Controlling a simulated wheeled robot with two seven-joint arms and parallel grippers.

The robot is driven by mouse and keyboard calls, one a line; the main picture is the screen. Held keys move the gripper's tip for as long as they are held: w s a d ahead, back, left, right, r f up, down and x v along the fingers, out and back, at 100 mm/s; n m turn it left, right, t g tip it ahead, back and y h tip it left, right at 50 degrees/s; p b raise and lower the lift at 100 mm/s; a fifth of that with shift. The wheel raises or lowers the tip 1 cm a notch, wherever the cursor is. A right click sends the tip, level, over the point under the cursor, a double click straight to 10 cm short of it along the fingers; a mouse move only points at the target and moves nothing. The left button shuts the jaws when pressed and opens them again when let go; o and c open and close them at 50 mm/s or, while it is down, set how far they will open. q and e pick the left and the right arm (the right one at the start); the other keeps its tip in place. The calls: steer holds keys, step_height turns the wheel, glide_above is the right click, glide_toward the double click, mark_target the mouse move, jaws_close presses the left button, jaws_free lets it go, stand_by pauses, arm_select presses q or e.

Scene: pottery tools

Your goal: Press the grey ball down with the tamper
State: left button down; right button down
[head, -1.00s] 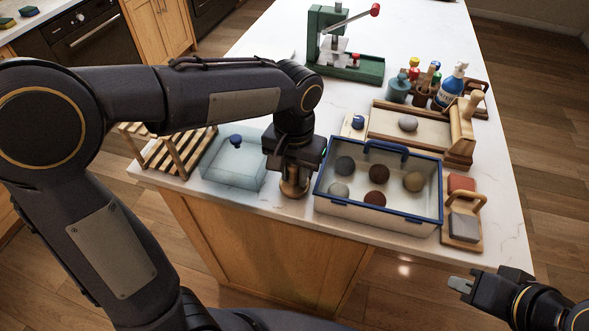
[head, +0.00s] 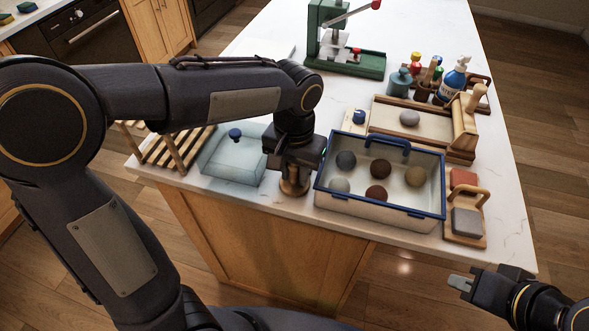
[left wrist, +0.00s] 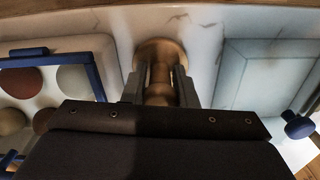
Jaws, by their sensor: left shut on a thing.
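The wooden tamper (head: 294,187) is upright near the counter's front edge, between the blue-rimmed bin and the pale glass box. My left gripper (head: 295,166) is shut on its shaft from above. In the left wrist view the tamper (left wrist: 160,60) is between the two fingers (left wrist: 160,85), its round base beyond them. I cannot tell whether the base touches the counter. A light grey ball (head: 409,118) lies on the wooden-framed board, behind the bin. Another pale grey ball (head: 340,186) lies inside the bin. My right gripper (head: 461,283) is at lower right, off the counter, apparently empty.
The blue-rimmed bin (head: 430,205) holds several coloured balls just right of the tamper. The glass box (head: 226,168) with a blue knob is close on its left. The wooden-framed board (head: 440,135), a green press (head: 345,60) and a blue-white bottle (head: 452,82) stand behind.

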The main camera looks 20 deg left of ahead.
arm_select(q)
steer(key=shift+f, duration=0.1)
steer(key=c, duration=1.1)
jaws_free()
step_height(320, 180, up, 8)
steer(key=shift+f+p, duration=0.1)
steer(key=shift+p, duration=0.25)
steer(key=s+a+f+n+t+h, duration=0.1)
steer(key=s+a+t, duration=0.1)
steer(key=s, duration=0.3)
steer(key=s+a+f+n+t+h, duration=0.1)
steer(key=s+a+f, duration=0.1)
steer(key=s+a, duration=0.2)
steer(key=s+a+f+n+t+h, duration=0.1)
steer(key=s+a+f+t, duration=0.1)
steer(key=s, duration=0.5)
steer(key=shift+s+a+f+t+h, duration=0.1)
steer(key=shift+a+f+t+h, duration=0.1)
steer(key=shift+a+t+h, duration=0.3)
